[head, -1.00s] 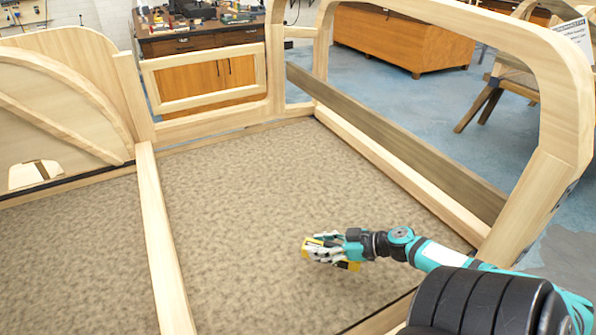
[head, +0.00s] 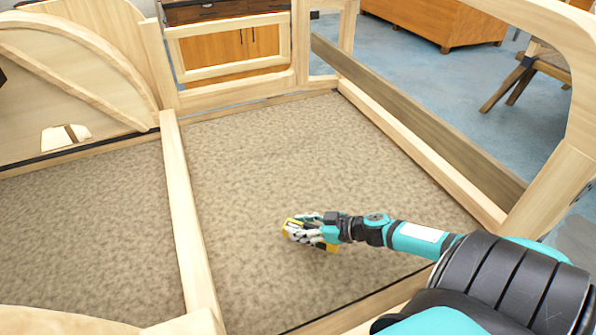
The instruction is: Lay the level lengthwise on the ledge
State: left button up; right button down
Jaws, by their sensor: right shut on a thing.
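My right gripper (head: 306,231) reaches in from the right over the carpeted floor of the wooden bodyframe. It is shut on the level, a small yellow and dark piece (head: 331,247) that shows on both sides of the fingers. The fingers hide the middle of the level. I cannot tell how high it is held above the carpet. Light wooden rails border the floor; which of them is the ledge I cannot tell. A long rail (head: 425,157) runs along the right side. My left gripper is not in view.
A wooden crossbeam (head: 187,220) divides the carpet (head: 290,150) left of my gripper. A darker plank (head: 420,120) stands along the right side, with an arched frame post (head: 552,190) near my arm. The carpet around the gripper is clear.

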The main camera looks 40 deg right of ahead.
jog(key=shift+w+a+r, duration=0.1)
jog(key=shift+w+a, duration=0.2)
jog(key=shift+a, duration=0.05)
jog(key=shift+f, duration=1.85)
jog(key=shift+s+f, duration=0.1)
jog(key=c, duration=0.8)
grip_release()
jog(key=shift+o, duration=0.2)
